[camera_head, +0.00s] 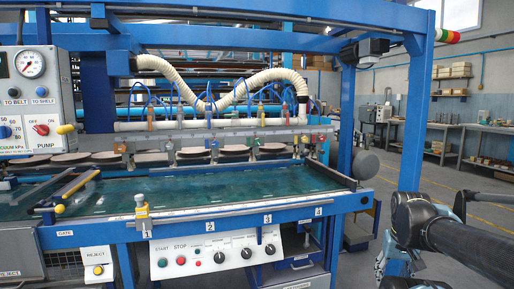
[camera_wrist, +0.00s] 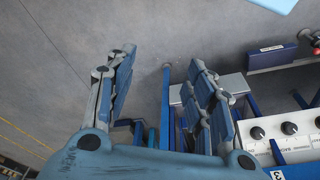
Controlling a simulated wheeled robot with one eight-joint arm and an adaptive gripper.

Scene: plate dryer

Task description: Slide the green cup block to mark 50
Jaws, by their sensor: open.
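A rail with a pale scale strip (camera_head: 230,134) runs across the machine above the green belt, with small coloured blocks along it. A small greenish block (camera_head: 304,139) near its right end looks like the green cup block, but it is too small to be sure. The numbers on the scale cannot be read, so mark 50 cannot be picked out. My gripper (camera_wrist: 160,60) is open and empty in the wrist view, over grey floor beside the machine's front panel. In the head view my arm is at the lower right, well apart from the rail.
Brown round plates (camera_head: 192,152) lie in a row under the rail. The green belt (camera_head: 200,194) lies in front. A blue frame post (camera_head: 413,110) stands between my arm and the rail's right end. The control panel (camera_head: 215,254) with knobs juts out at the front.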

